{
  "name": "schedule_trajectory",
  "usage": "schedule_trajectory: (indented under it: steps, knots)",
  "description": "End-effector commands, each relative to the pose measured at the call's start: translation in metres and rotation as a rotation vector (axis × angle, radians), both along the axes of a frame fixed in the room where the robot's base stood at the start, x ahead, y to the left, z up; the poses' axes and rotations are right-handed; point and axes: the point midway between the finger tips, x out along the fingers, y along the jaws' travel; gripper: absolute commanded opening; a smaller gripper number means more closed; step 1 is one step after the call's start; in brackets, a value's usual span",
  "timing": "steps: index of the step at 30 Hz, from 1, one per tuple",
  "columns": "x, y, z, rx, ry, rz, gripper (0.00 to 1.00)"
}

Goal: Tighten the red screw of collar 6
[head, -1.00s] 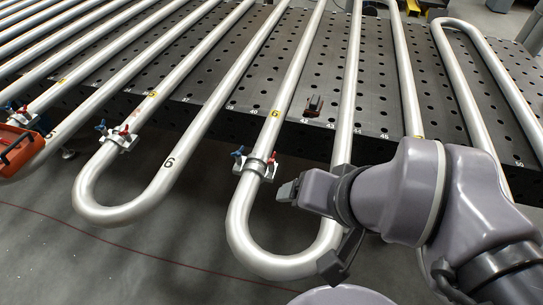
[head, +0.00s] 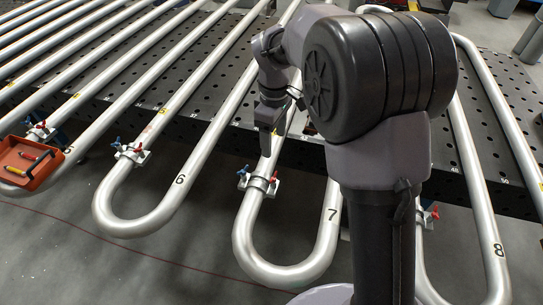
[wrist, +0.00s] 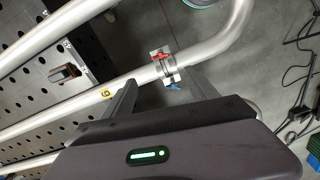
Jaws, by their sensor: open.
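Collar 6 (head: 258,183) is a metal clamp around a silver pipe, near a U-bend, with a yellow tag marked 6 nearby on that pipe. Its red screw (head: 274,177) is on the right and its blue one on the left. In the wrist view the collar (wrist: 164,66) lies beyond and between my fingertips, with the red screw (wrist: 160,56) on its far side and the blue screw (wrist: 173,87) on the near side. My gripper (wrist: 161,79) is open and empty, apart from the collar. In the head view my gripper (head: 268,125) hangs over the pipe behind the collar.
Another collar (head: 131,153) sits on the pipe to the left. A red tray (head: 28,165) with tools stands at the far left. A small dark and orange object (wrist: 65,73) lies on the perforated table (wrist: 85,55). Parallel pipes flank the collar.

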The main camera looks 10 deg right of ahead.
Motion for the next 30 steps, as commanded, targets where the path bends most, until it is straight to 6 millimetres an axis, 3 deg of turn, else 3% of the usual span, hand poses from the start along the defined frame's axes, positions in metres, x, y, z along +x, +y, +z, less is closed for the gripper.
schedule_trajectory:
  steps: [3,9,15,19,27,30]
  knots:
    - [-0.001,0.0,-0.042,0.0,0.006,-0.001,0.67]
    - [-0.002,0.0,-0.103,0.0,0.004,-0.003,0.67]
    - [-0.001,0.0,-0.142,0.001,0.002,-0.004,0.67]
    - [-0.001,0.0,-0.153,0.001,0.0,-0.004,0.67]
    - [-0.001,0.0,-0.153,0.001,0.0,-0.005,0.67]
    - [-0.001,0.0,-0.153,0.001,0.0,-0.005,0.48]
